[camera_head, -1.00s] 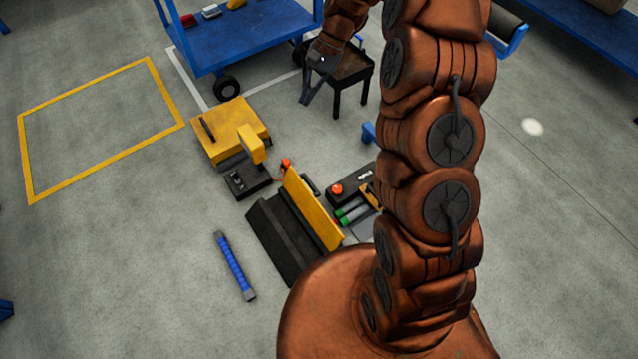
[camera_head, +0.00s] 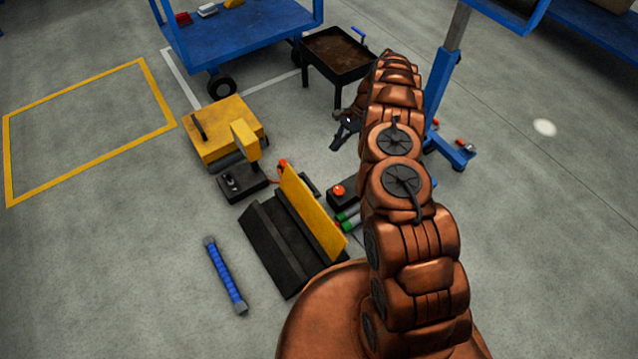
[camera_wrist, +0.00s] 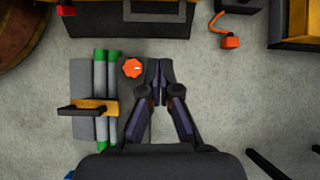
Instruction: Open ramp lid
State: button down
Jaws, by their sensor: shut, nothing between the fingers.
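A dark ramp-like unit (camera_head: 280,245) lies on the floor, with a tilted yellow panel (camera_head: 312,212) along its right side. I cannot tell for certain which part is the lid. Part of the unit shows at the top of the wrist view (camera_wrist: 130,30). My gripper (camera_head: 345,134) is behind and to the right of the unit, partly hidden by my arm.
A red knob (camera_wrist: 132,68) sits left of my fingertips, beside green-ended tubes (camera_wrist: 106,95). A blue bar (camera_head: 225,275) lies on open floor. A black tray table (camera_head: 335,55) and blue stand (camera_head: 440,125) are behind.

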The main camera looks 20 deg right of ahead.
notch_tip(320, 180, down, 6)
jog(key=d+b, duration=0.1)
jog(key=d, duration=0.1)
jog(key=s+a+f+b, duration=0.3)
jog(key=a+f, duration=0.3)
jog(key=a, duration=0.3)
jog(key=shift+s+m+b, duration=0.3)
jog(key=shift+m+b, duration=0.1)
jog(key=shift+b, duration=0.3)
